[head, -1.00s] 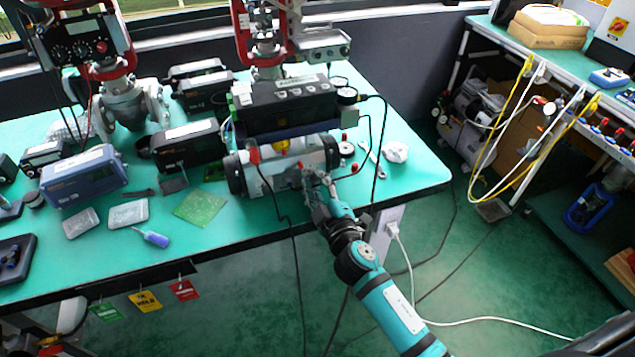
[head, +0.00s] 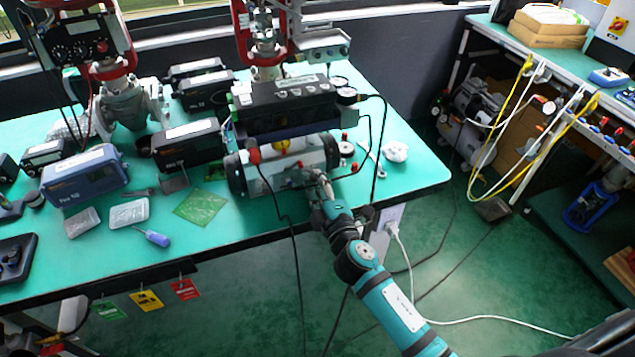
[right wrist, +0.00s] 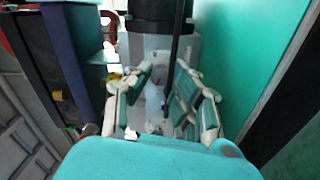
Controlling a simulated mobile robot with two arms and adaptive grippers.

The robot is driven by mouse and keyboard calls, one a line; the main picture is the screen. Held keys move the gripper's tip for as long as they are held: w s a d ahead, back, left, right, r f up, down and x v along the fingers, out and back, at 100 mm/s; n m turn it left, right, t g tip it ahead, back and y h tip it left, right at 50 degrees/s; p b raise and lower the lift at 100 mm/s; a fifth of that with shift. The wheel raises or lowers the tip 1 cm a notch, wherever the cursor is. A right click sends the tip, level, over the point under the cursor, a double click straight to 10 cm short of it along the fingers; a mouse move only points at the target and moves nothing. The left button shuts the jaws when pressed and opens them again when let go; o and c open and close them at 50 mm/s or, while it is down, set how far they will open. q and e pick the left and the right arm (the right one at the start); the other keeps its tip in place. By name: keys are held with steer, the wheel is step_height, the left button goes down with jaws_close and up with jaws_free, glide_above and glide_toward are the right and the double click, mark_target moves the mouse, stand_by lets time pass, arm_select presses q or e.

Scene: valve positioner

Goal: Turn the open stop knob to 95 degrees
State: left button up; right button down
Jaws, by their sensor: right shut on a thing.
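The valve actuator, a silver cylinder (head: 313,154), lies across the bench under the black positioner (head: 285,98). My right gripper (head: 318,182) is at the front of the actuator, toward its right end. It is shut on a small part there, which I take to be the open stop knob; the fingers hide it. In the right wrist view, the gripper's green-padded fingers (right wrist: 160,95) stand in front of the pale actuator body (right wrist: 152,48), and the knob and its angle cannot be made out. My left gripper is not in view.
A black cable (head: 290,222) hangs down the front of the actuator, left of my gripper. A red-handled fitting (head: 354,168) sits close on the right. A green circuit board (head: 201,207) and a screwdriver (head: 153,237) lie to the left.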

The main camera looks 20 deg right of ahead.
steer(key=c, duration=1.2)
jaws_free()
steer(key=s, duration=1.2)
steer(key=shift+d, duration=0.2)
